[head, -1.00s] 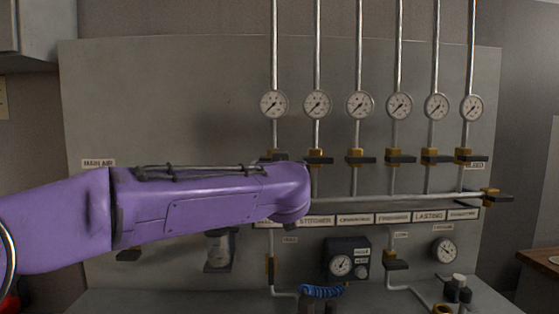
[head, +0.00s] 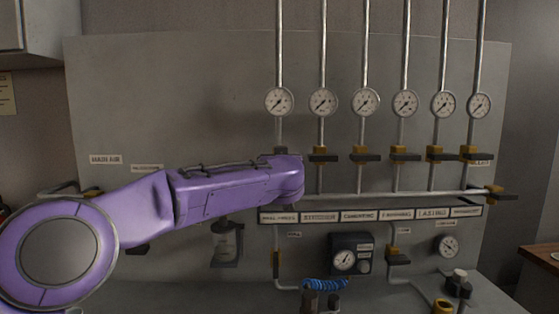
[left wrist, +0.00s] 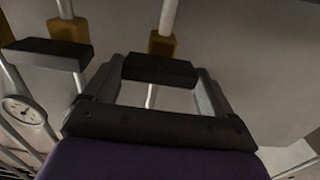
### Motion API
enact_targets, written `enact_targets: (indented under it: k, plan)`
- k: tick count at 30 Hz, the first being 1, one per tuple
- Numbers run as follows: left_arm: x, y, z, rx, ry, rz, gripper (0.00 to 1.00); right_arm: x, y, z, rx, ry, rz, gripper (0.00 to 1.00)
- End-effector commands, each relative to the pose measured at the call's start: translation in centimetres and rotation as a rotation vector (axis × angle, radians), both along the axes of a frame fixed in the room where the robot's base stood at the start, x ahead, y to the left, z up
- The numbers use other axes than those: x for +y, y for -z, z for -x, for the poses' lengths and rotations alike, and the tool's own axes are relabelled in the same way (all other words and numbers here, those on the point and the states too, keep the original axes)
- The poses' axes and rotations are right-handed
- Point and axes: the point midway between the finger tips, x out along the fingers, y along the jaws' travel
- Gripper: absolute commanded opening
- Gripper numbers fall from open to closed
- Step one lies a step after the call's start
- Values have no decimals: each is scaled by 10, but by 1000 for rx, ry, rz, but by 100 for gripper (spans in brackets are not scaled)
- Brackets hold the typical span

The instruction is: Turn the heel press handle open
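The heel press label (head: 278,217) is the leftmost of the row under the pipe manifold. The valve above it is mostly hidden by my left arm in the head view. In the left wrist view a black bar handle (left wrist: 160,70) with a yellow valve body (left wrist: 162,45) lies between the fingertips of my left gripper (left wrist: 158,76). The fingers stand apart, one at each end of the bar; I cannot tell whether they touch it. In the head view my left gripper is hidden behind its own wrist. My right gripper is not in view.
A neighbouring valve handle (left wrist: 45,52) is close beside my left gripper. Several more valves, such as the stitcher valve (head: 323,155), stand in a row to the right, below round gauges (head: 323,102). A regulator box (head: 350,257) and blue coiled hose (head: 325,285) sit below.

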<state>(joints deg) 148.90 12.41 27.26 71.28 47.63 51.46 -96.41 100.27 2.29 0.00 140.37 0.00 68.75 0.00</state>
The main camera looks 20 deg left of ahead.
Motion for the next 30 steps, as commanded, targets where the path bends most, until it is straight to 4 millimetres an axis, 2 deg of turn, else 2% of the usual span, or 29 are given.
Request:
enact_targets:
  k: [11, 30]
  plan:
    - [0, -1, 0, -37, 0, 90, 55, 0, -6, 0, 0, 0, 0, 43]
    - [1, 0, 0, -262, 0, 615, 55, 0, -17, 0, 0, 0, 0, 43]
